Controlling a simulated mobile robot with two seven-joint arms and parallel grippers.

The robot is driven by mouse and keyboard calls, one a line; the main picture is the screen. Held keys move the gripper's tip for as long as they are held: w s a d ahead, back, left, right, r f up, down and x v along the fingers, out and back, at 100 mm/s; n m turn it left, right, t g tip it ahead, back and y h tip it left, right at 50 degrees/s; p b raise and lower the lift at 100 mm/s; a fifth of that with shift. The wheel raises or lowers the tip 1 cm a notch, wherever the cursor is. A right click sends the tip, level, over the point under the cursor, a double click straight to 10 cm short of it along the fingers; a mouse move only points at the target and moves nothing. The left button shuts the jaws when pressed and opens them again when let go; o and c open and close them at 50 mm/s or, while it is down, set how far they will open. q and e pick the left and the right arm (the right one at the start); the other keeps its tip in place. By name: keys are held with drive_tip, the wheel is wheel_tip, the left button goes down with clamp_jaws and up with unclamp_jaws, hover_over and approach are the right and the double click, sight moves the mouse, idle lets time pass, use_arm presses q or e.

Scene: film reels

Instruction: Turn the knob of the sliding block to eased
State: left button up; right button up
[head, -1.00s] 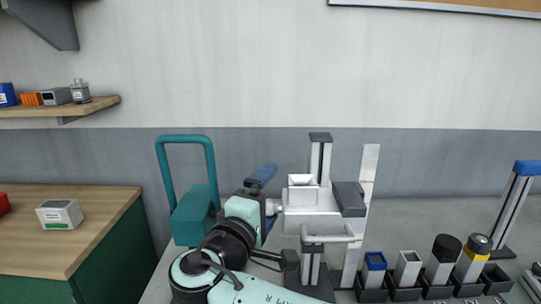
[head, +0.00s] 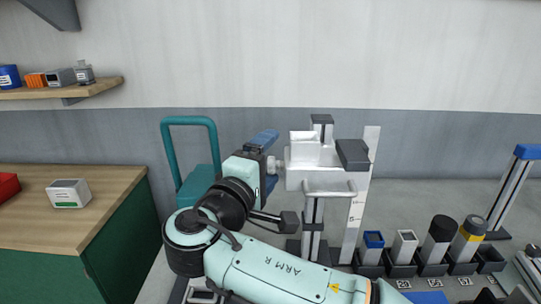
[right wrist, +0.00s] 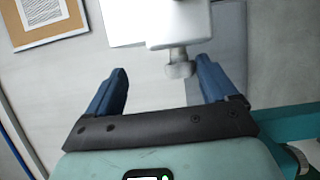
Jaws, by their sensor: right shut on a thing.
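The white sliding block (head: 306,178) sits on an upright metal post (head: 312,222), beside a pale upright scale strip (head: 358,212). Its small pale knob (head: 274,167) sticks out on the left side; it also shows in the right wrist view (right wrist: 179,68). My right gripper (head: 267,164) is at the knob from the left. The knob's marking cannot be read. My left gripper is not in view.
A dark block (head: 353,155) juts out right of the sliding block. A row of dark holders (head: 402,269) with several capped pieces stands at the right. A teal frame (head: 214,142) stands behind my arm. A wooden cabinet (head: 100,190) is at the left.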

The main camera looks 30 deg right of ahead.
drive_tip(key=s+a+f+b, duration=0.1)
drive_tip(key=s+a+f, duration=0.1)
drive_tip(key=a, duration=0.4)
drive_tip(key=shift+s+f+b, duration=0.3)
drive_tip(key=shift+s+f, duration=0.05)
drive_tip(key=shift+s, duration=0.5)
drive_tip(key=shift+s+a+f+b, duration=0.15)
drive_tip(key=shift+s+a+f, duration=0.1)
drive_tip(key=shift+s+a, duration=0.4)
drive_tip(key=shift+s+a+f+b, duration=0.1)
drive_tip(key=shift+s+a+f, duration=0.15)
drive_tip(key=shift+s, duration=0.65)
drive_tip(key=shift+s+a+f+b, duration=0.2)
drive_tip(key=shift+s+a, duration=0.35)
drive_tip(key=shift+s, duration=0.2)
